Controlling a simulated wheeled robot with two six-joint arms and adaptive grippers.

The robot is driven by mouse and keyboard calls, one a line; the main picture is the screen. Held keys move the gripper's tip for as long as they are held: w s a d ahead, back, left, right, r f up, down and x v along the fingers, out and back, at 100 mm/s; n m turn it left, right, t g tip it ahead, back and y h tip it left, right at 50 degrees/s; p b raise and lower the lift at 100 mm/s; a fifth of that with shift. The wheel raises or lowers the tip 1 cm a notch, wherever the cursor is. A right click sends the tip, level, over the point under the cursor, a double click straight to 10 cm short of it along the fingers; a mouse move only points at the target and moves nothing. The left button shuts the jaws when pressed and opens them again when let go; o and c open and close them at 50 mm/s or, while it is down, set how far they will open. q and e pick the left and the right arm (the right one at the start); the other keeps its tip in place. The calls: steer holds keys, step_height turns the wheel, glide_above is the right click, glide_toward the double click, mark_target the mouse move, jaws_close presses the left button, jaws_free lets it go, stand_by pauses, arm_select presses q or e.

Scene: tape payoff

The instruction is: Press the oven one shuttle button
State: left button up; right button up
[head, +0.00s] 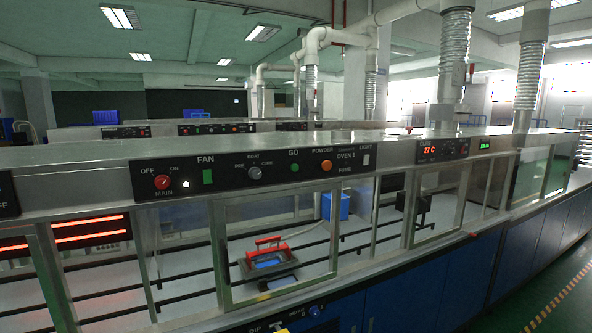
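The oven panel (258,172) is a black strip along the metal hood, with "OVEN 1" printed toward its right. It carries a red main knob (162,182), a green fan switch (208,176), a dark selector knob (254,172), a green GO button (295,168) and an orange button (326,165). I cannot tell which control is the shuttle button. Neither of my grippers is in view.
Behind the glass sits a grey carriage with a red handle (268,244) and a blue part. Red heaters (90,228) glow at left. A display (429,150) reads about 27 C. Blue cabinets (400,293) run below; green floor (545,290) lies open at right.

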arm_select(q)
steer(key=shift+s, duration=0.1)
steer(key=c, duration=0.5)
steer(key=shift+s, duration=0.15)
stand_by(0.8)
